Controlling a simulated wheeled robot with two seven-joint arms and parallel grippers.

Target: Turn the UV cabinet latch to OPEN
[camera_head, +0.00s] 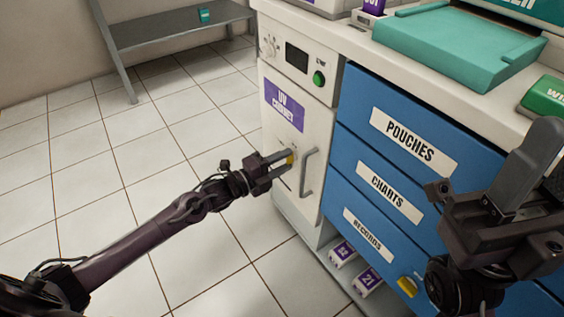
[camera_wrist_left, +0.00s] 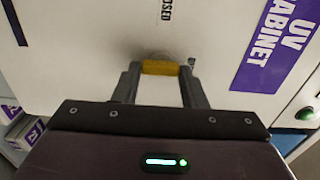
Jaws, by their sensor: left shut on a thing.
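The UV cabinet (camera_head: 284,165) is a white door under a purple UV CABINET label (camera_head: 284,106), which also shows in the left wrist view (camera_wrist_left: 277,45). Its yellow latch (camera_head: 290,159) is on the door, left of the vertical grey door handle (camera_head: 308,172). My left gripper (camera_head: 284,160) is shut on the latch. In the left wrist view the yellow latch (camera_wrist_left: 162,67) lies crosswise between the two fingertips, with a CLOSED marking above it. My right gripper (camera_head: 500,190) is raised at the right, in front of the blue drawers; its jaw gap is not clear.
Blue drawers (camera_head: 350,118) labelled POUCHES, CHARTS and RECORDS stand right of the cabinet. A teal tray (camera_head: 455,45) and a green box (camera_head: 545,98) are on the counter. Purple-and-white boxes (camera_head: 366,281) lie on a low shelf. The tiled floor (camera_head: 90,165) at left is clear.

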